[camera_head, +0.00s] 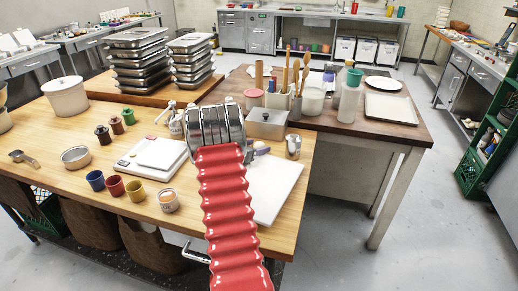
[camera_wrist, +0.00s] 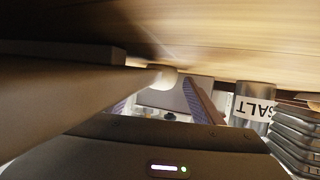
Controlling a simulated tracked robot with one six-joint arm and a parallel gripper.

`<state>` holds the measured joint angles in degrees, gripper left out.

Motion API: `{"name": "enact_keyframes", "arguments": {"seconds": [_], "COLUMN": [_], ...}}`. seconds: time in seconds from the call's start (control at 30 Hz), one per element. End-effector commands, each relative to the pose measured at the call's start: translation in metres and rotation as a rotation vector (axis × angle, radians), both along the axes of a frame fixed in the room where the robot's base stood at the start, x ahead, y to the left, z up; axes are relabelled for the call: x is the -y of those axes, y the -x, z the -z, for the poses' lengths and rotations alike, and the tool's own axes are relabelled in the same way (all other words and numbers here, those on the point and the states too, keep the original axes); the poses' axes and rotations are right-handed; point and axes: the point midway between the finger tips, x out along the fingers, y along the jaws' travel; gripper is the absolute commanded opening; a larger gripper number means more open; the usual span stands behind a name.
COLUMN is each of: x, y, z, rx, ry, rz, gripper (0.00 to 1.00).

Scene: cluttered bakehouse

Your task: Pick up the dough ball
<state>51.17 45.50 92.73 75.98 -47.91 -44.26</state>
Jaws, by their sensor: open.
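In the wrist view, which looks upside down, a small pale rounded thing, likely the dough ball (camera_wrist: 164,78), shows at the wooden surface. My gripper (camera_wrist: 158,92) is open, with one purple-padded finger on each side of the view and the pale thing between their lines. I cannot tell whether they touch it. In the head view my red sleeved arm and metal wrist cover most of the gripper. Only a bit of purple finger (camera_head: 262,151) shows right of the wrist, beside a small pale patch that may be the ball.
A white board (camera_head: 274,193) lies right of my arm. A metal shaker (camera_head: 293,146) stands close by; a SALT label shows on a can (camera_wrist: 254,108) in the wrist view. Colored cups (camera_head: 116,186) and a scale (camera_head: 150,158) are left.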

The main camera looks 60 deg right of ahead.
Motion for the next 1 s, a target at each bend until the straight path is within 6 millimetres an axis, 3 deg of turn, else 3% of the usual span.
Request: {"name": "enact_keyframes", "arguments": {"seconds": [0.53,1.0], "x": [-0.0004,-0.0008], "y": [0.0021,0.0010], "z": [0.0059,0.0061], "rx": [0.000,0.000], "ry": [-0.009,-0.009], "rz": [0.002,0.000], "gripper": [0.61,0.28]}}
